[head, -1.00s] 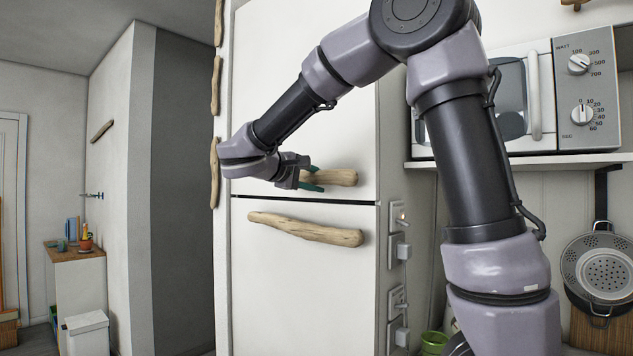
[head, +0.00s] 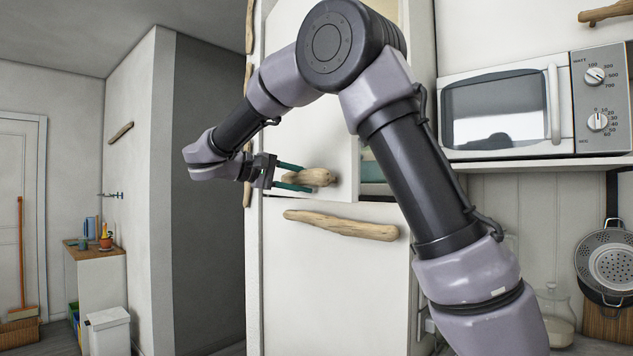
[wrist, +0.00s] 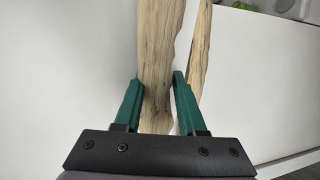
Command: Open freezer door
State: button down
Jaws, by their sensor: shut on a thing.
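The freezer door (head: 300,131) is the upper white door of the fridge, and it stands partly open, with a gap along its right edge showing part of the inside. Its driftwood handle (head: 318,177) is between the green fingers of my gripper (head: 300,179). In the wrist view, the handle (wrist: 158,60) runs between the two fingers (wrist: 155,92), and my gripper is shut on it. The lower door (head: 335,285) is shut, with its own driftwood handle (head: 341,225) below my gripper. My arm hides part of the freezer door and opening.
A microwave (head: 505,112) sits on a shelf to the right. A colander (head: 608,262) hangs below it, near a glass jar (head: 555,312). On the left are a small cabinet (head: 97,290), a white bin (head: 108,332) and a grey wall recess (head: 207,190).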

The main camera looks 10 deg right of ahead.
jog(key=a+m+g, duration=0.3)
jog(key=a+g, duration=0.1)
jog(key=a, duration=0.8)
jog(key=shift+s+a+h, duration=0.15)
jog(key=shift+s+h, duration=0.15)
jog(key=shift+f, duration=0.1)
jog(key=c, duration=0.5)
grip_release()
jog(key=a+r, duration=0.1)
jog(key=a, duration=0.6)
jog(key=shift+a+r, duration=0.15)
jog(key=shift+r, duration=0.15)
